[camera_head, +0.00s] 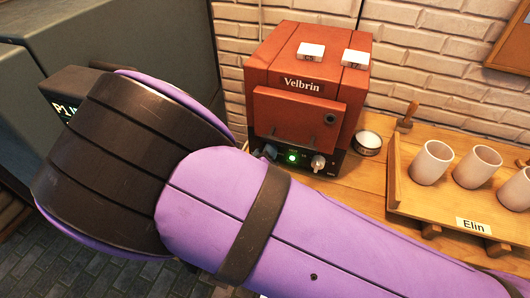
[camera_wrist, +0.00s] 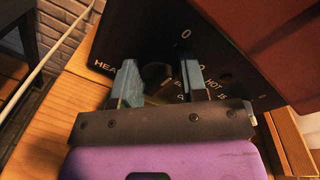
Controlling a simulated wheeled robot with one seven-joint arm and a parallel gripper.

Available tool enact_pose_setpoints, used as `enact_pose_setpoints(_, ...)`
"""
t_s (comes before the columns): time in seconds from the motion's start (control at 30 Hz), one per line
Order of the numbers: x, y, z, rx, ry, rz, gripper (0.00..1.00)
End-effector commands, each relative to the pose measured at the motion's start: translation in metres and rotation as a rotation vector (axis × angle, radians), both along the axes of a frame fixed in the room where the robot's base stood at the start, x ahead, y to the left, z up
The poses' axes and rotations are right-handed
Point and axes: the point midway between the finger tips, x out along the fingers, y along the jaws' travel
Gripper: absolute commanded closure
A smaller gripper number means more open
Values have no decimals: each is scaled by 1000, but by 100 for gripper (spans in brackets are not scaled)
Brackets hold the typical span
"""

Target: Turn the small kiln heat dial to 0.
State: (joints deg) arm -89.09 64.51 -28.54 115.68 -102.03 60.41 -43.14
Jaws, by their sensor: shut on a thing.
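The small kiln is a red box labelled "Velbrin" (camera_head: 300,108) on the wooden bench, with a black control panel at its base. My gripper (camera_wrist: 158,78) is at the left part of this panel, and its blue-grey fingers stand on either side of the dark round heat dial (camera_wrist: 154,71). The gripper is shut on the dial. "HEAT" is printed left of it, and a "0" shows above and to the right. The dial's pointer and exact setting cannot be made out. In the head view my arm hides most of the gripper.
A lit green lamp (camera_head: 292,158) and a pale second knob (camera_head: 318,162) are on the panel. Two white blocks (camera_head: 311,51) lie on the kiln. A round tin (camera_head: 368,141) stands to its right, beside a wooden tray labelled "Elin" (camera_head: 440,211) with white cups (camera_head: 432,162).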

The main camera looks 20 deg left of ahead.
Motion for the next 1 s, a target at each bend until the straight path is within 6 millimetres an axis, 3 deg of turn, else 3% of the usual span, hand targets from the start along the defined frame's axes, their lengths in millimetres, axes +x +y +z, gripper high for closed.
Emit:
enact_pose_setpoints(0.07,0,0,0,-2,0,2,84)
enact_pose_setpoints(0.1,0,0,0,-2,0,2,51)
enact_pose_setpoints(0.17,0,0,0,-2,1,1,37)
enact_pose_setpoints(0.2,0,0,0,-1,1,1,36)
enact_pose_setpoints(0.57,-7,0,0,0,1,1,36)
enact_pose_setpoints(1.0,-82,3,6,-1,1,3,36)
